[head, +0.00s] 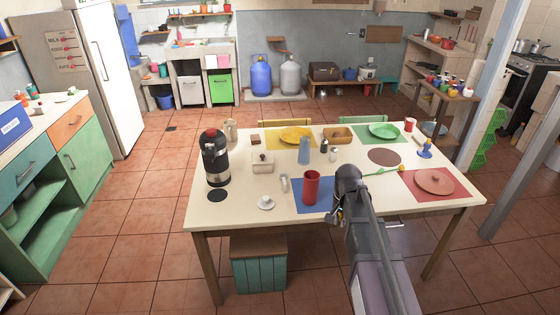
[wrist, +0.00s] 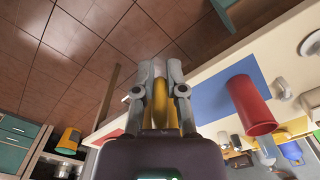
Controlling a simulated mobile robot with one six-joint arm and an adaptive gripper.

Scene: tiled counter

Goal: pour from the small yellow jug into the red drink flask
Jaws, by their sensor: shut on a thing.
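The red drink flask (head: 311,188) stands upright on the blue mat near the table's front edge. It also shows in the wrist view (wrist: 252,106), right of my fingers and apart from them. My gripper (head: 337,214) is just right of the flask, at the table's front edge. In the wrist view my gripper (wrist: 161,75) is shut on a yellow thing, the small yellow jug (wrist: 161,102). Only a narrow strip of the jug shows between the fingers, so I cannot tell its tilt or its contents. In the head view my arm hides it.
A small metal cup (head: 284,184) stands left of the flask, and a white cup on a saucer (head: 266,203) is nearer the front. A blue bottle (head: 304,151) stands behind. A black-and-red dispenser (head: 215,158) is at the left. A red mat (head: 455,187) lies right.

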